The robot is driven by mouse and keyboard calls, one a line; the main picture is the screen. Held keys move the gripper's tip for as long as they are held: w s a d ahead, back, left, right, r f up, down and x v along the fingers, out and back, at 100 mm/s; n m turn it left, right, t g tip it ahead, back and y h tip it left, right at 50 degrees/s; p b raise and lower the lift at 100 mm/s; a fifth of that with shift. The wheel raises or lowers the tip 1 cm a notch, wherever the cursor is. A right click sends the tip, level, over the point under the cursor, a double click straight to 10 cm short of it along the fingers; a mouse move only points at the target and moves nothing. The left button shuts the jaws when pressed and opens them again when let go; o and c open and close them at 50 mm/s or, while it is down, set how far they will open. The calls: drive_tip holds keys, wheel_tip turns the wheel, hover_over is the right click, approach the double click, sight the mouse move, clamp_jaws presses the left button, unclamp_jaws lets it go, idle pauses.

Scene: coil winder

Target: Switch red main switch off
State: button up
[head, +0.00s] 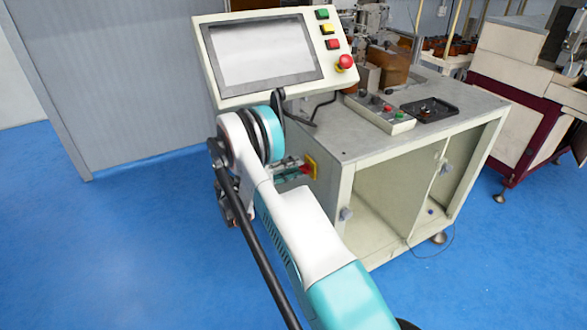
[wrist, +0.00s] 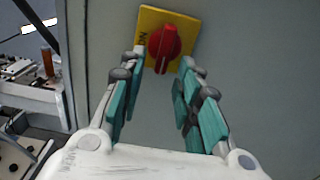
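The red main switch (wrist: 163,47) is a red rotary knob on a yellow plate (wrist: 186,24), fixed to the grey cabinet side. Its grip points roughly up and down in the wrist view. Lettering that looks like ON shows on the plate's left. My gripper (wrist: 163,64) is open, with its teal-padded fingers on either side of the knob's lower part. I cannot tell whether the fingertips reach past the knob or touch it. In the head view the yellow plate (head: 312,166) shows beside my gripper (head: 294,168), and the knob is partly hidden.
A tilted screen panel (head: 265,55) with buttons and a red emergency stop (head: 345,62) stands above my gripper. The cabinet top (head: 345,140) carries a control box (head: 380,113). The blue floor (head: 130,240) at left is clear.

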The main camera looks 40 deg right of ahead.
drive_tip(key=v, duration=1.1)
drive_tip(key=shift+w+a, duration=0.2)
drive_tip(key=shift+a, duration=0.2)
